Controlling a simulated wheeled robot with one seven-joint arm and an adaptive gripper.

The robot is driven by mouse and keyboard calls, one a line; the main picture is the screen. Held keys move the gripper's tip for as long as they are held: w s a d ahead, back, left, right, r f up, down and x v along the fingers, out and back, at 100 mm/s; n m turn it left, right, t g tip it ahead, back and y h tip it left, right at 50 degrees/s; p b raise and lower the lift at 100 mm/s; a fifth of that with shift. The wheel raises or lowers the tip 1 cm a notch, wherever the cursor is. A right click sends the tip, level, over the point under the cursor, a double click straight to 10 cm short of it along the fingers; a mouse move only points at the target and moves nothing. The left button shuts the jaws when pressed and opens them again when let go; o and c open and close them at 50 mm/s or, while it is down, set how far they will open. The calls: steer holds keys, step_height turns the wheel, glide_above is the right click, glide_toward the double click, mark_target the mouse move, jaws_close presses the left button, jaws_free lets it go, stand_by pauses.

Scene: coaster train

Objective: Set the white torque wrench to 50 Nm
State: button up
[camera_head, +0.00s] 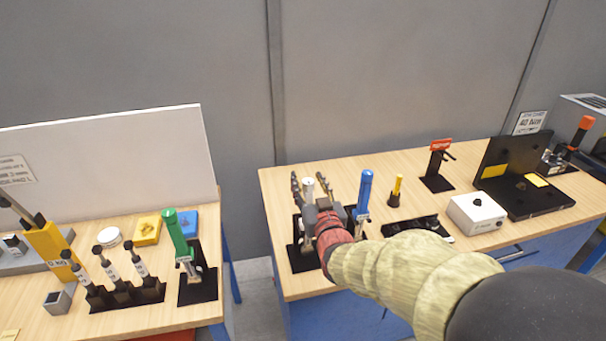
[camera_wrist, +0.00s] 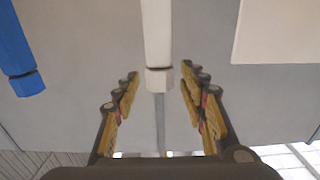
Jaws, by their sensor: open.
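The white torque wrench (camera_wrist: 157,40) shows in the wrist view at the top middle, with its pale end between and just beyond my gripper's fingertips. In the head view its pale top (camera_head: 309,187) shows between the fingers, and its lower part is mostly hidden by my gripper. My gripper (camera_head: 312,183) is open around the wrench's upper end, with a gap on each side in the wrist view (camera_wrist: 158,85). Any scale or setting on the wrench is not readable.
A blue wrench (camera_head: 364,190) stands close to the right of my gripper. A yellow-handled tool (camera_head: 396,190), a white box (camera_head: 476,214) and an open black case (camera_head: 513,178) lie further right. A green wrench (camera_head: 175,234) stands on the left table, across a gap.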

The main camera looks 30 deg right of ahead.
steer(key=shift+x, duration=2.4)
steer(key=c, duration=0.3)
steer(key=c, duration=0.8)
